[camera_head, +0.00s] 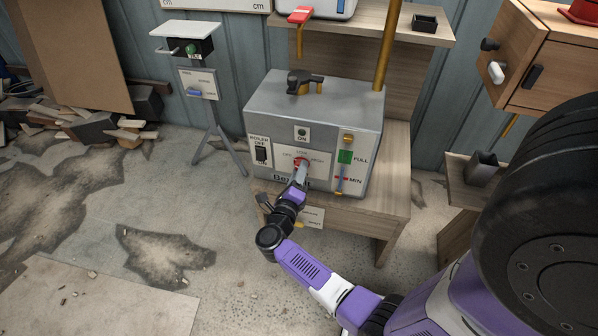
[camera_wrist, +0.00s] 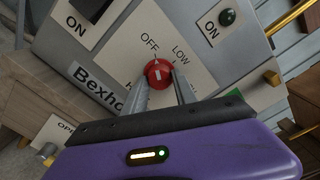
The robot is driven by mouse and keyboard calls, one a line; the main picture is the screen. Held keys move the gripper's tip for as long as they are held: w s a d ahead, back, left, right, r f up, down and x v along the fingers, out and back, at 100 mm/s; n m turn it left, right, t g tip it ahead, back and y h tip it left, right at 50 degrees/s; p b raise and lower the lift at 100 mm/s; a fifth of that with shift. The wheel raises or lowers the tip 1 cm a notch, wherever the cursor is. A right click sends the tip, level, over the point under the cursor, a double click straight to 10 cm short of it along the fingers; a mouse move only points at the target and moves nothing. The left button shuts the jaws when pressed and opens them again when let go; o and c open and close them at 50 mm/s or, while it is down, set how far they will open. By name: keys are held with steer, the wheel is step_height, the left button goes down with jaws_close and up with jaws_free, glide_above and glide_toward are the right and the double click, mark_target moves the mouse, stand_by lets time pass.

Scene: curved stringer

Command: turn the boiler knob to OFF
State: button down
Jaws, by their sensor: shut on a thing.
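The boiler (camera_head: 345,110) is a grey metal box on a wooden stand. Its red round knob (camera_wrist: 158,72) sits on a white plate (camera_wrist: 140,40) marked OFF, LOW and, partly hidden, HIGH. In the wrist view a white mark on the knob lies between my two fingers, and OFF and LOW are printed above it. My gripper (camera_wrist: 163,84) is shut on the knob, one finger on each side. In the head view the knob (camera_head: 301,162) shows just above my gripper (camera_head: 301,172), on the boiler's front.
A black BOILER switch (camera_head: 261,154) is left of the knob. A sight gauge with a green block (camera_head: 345,157) and FULL and MIN labels is to the right. A round indicator (camera_head: 302,133) marked ON is above. A wooden cabinet (camera_head: 545,60) stands at the right.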

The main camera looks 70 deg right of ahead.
steer(key=c, duration=1)
jaws_free()
steer(key=a, duration=0.7)
steer(key=shift+s+a+p, duration=0.3)
steer(key=shift+a+p, duration=0.1)
